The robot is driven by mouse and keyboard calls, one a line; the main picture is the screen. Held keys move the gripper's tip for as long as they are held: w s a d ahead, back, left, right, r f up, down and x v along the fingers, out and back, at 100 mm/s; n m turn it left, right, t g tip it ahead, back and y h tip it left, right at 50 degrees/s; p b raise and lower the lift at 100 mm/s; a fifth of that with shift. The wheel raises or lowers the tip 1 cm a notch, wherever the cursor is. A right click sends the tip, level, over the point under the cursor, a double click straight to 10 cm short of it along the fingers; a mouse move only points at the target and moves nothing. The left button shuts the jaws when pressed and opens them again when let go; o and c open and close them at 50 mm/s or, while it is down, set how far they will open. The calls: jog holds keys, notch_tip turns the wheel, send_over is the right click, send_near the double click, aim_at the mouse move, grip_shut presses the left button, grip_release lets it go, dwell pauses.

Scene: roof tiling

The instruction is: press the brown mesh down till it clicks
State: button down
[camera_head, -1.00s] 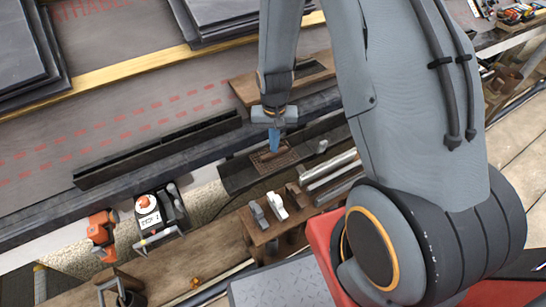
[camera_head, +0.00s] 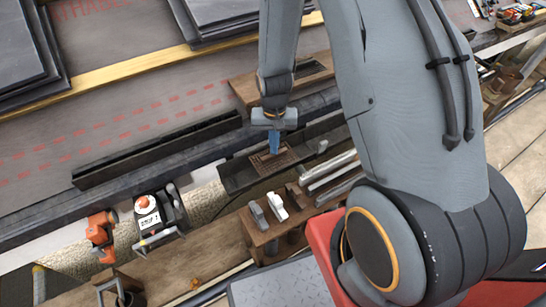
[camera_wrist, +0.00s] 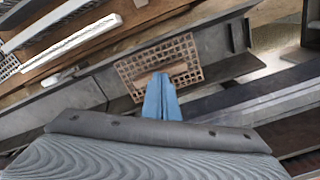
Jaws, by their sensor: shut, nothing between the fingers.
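The brown mesh (camera_wrist: 185,58) is a rectangular grid lying over the dark gutter (camera_wrist: 75,103) in the wrist view. In the head view the mesh (camera_head: 283,164) sits in the short gutter piece below my gripper. My gripper (camera_head: 273,152) points down with its blue fingers shut and empty. In the wrist view the shut blue fingertips (camera_wrist: 160,82) overlap the mesh's near edge; I cannot tell whether they touch it. Part of the mesh is hidden behind the fingers. Whether the mesh sits fully down in the gutter cannot be told.
A wooden block with slots (camera_head: 262,232) holds a grey and a white tool in front of the gutter. An orange clamp (camera_head: 101,228) and a device with a red-topped dial (camera_head: 147,204) stand to the left. Pipes (camera_head: 330,172) lie to the right.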

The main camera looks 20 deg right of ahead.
jog(key=shift+r, duration=0.1)
notch_tip(320, 180, up, 9)
jog(key=p, duration=0.7)
dwell(0.7)
jog(key=s+a+r+n, duration=0.3)
jog(key=s+r, duration=0.7)
jog(key=r, duration=0.4)
jog(key=s+a+r+n, duration=0.2)
jog(key=s+a+r, duration=0.1)
jog(key=s+r, duration=0.95)
jog(key=w+d+r+m+p, duration=0.1)
jog(key=d+r+p, duration=0.4)
jog(key=p, duration=0.8)
jog(key=shift+w+d+r, duration=0.2)
jog(key=shift+d+r, duration=0.15)
jog(key=shift+r, duration=0.95)
